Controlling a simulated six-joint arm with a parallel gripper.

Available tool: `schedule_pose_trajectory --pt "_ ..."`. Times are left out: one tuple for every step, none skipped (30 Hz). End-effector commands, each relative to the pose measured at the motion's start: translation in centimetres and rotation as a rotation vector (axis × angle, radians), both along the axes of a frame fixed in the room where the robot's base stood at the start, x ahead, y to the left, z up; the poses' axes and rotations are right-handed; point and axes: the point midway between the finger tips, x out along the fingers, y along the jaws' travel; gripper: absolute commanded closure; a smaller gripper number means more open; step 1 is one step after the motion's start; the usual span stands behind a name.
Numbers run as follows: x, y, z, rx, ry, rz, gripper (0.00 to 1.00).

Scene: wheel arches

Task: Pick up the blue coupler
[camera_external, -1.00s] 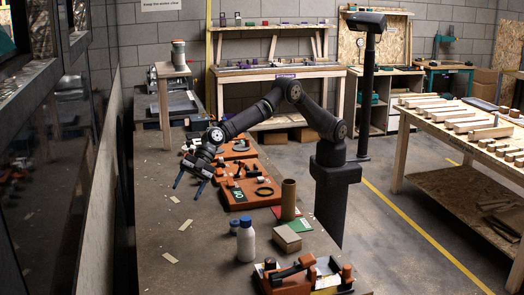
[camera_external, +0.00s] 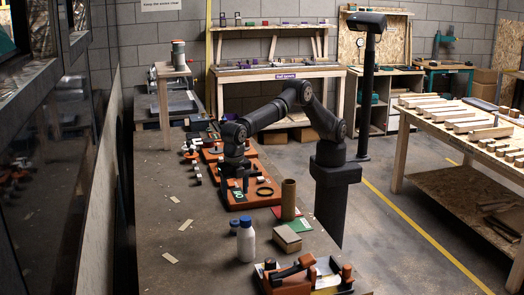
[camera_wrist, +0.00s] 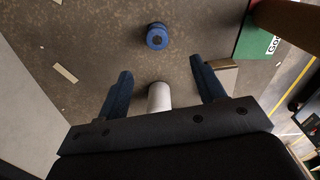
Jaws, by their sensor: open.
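The blue coupler (camera_external: 234,226) is a short dark blue cylinder standing on the bench beside a white bottle (camera_external: 246,243). In the wrist view the blue coupler (camera_wrist: 157,37) is at the upper middle, seen from above and apart from my fingers. In the wrist view my gripper (camera_wrist: 161,68) is open and empty. The white bottle (camera_wrist: 159,97) appears between the fingers in that picture, well below them.
A brown tube (camera_external: 288,200), a green sheet (camera_external: 302,226) and a small box (camera_external: 287,238) stand right of the coupler. Orange boards (camera_external: 252,199) with parts lie behind it. The bench to its left is mostly clear, with small paper strips (camera_external: 186,225).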

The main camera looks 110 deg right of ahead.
Motion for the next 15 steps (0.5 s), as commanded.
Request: schedule_pose_trajectory --pt "0.0 0.0 -1.3 -0.002 0.004 0.0 0.37" --pt "-0.1 -0.1 -2.0 -0.002 0.004 0.0 0.37" --pt "0.0 0.0 -2.9 -0.002 0.003 0.0 0.37" --pt "0.0 0.0 -3.5 -0.001 0.003 0.0 0.37" --pt "0.0 0.0 -4.2 -0.001 0.003 0.0 0.37" --pt "0.0 0.0 -5.0 -0.001 0.003 0.0 0.37" --pt "0.0 0.0 -5.6 -0.001 0.004 0.0 0.37" --pt "0.0 0.0 -6.2 0.0 0.002 0.0 0.37" --pt "0.0 0.0 -6.8 0.0 0.002 0.0 0.37" --pt "0.0 0.0 -7.2 0.0 0.002 0.0 0.37" --pt "0.0 0.0 -7.6 0.001 0.001 0.0 0.37" --pt "0.0 0.0 -8.0 0.002 0.001 0.0 0.37" --pt "0.0 0.0 -8.3 0.002 0.001 0.0 0.37" --pt "0.0 0.0 -8.5 0.002 0.001 0.0 0.37" --pt "0.0 0.0 -8.6 0.002 0.0 0.0 0.37"
